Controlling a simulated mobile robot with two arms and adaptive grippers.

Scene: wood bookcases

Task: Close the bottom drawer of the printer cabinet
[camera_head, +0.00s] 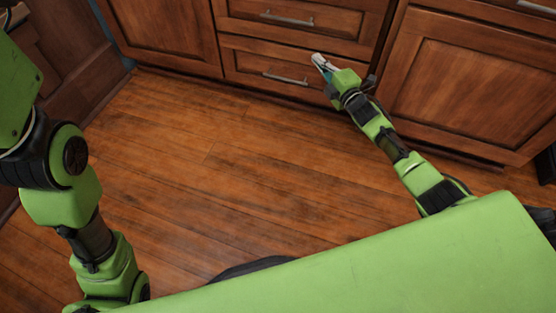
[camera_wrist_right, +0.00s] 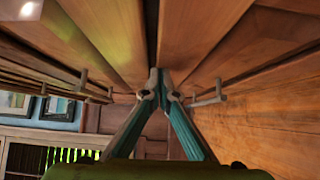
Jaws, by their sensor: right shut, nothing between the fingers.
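The bottom drawer (camera_head: 250,66) of the wood cabinet is at the top middle of the head view, with a silver bar handle (camera_head: 285,78). Its front looks flush or nearly flush with the cabinet; I cannot tell whether a small gap is left. My right gripper (camera_head: 319,61) is shut and empty at the upper right part of this drawer front, right of the handle. In the right wrist view its teal-sided fingers (camera_wrist_right: 161,88) meet at the tips, close to wood panels; contact is unclear. My left arm shows at the left, but its gripper is not clearly in frame.
Another drawer (camera_head: 260,30) with a bar handle (camera_head: 287,19) is above. Cabinet doors stand left (camera_head: 165,35) and right (camera_head: 450,85). The wood floor (camera_head: 220,165) in front is clear. Bar handles also show in the right wrist view, left (camera_wrist_right: 85,82) and right (camera_wrist_right: 210,97).

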